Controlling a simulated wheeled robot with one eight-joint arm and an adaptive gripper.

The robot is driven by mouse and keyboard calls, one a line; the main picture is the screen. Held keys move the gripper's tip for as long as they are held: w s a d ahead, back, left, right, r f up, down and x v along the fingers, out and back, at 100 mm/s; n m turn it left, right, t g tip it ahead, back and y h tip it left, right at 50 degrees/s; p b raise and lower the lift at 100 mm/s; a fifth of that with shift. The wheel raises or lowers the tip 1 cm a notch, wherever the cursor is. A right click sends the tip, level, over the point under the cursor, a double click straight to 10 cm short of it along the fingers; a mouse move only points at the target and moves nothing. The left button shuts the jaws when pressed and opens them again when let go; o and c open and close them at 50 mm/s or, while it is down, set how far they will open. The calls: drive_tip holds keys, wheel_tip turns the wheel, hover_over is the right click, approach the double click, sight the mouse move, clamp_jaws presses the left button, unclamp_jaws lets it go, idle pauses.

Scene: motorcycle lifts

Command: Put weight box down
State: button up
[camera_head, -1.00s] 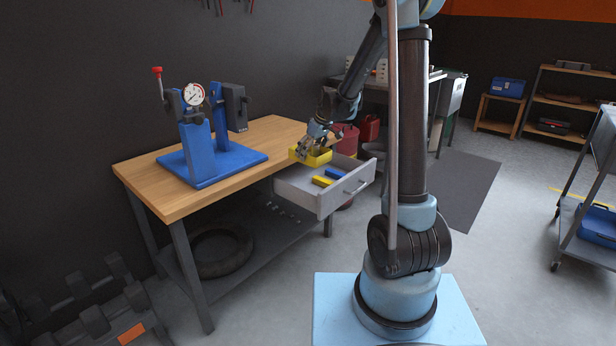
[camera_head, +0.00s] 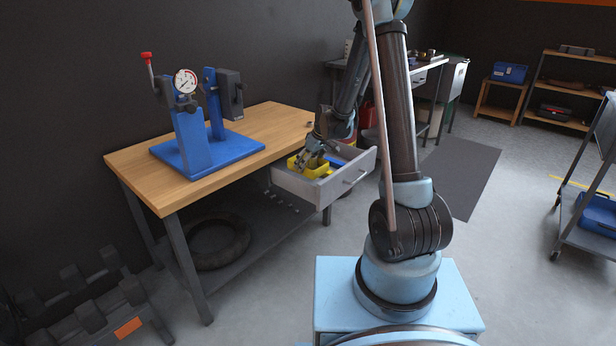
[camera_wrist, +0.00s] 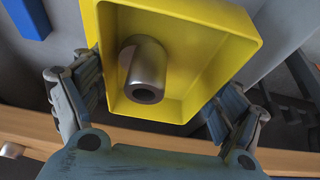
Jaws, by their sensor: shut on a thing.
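The weight box is a yellow open box (camera_wrist: 196,108) with a grey metal cylinder (camera_wrist: 147,75) inside, seen close in the wrist view. My gripper (camera_wrist: 155,108) is shut on the box, with a finger at each side of it. In the head view the yellow box (camera_head: 296,168) is in the open grey drawer (camera_head: 323,200), at its left part. My gripper (camera_head: 311,160) is over it there. Whether the box touches the drawer floor cannot be told.
A blue object (camera_wrist: 26,17) lies in the drawer beside the box. The drawer sticks out from the wooden workbench (camera_head: 160,195). A blue press with a dial (camera_head: 190,120) stands on the bench. A wheeled cart (camera_head: 575,230) stands at the right.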

sight(308, 182)
drive_tip(key=shift+f, duration=2.9)
drive_tip(key=o, duration=0.8)
drive_tip(key=shift+f, duration=0.1)
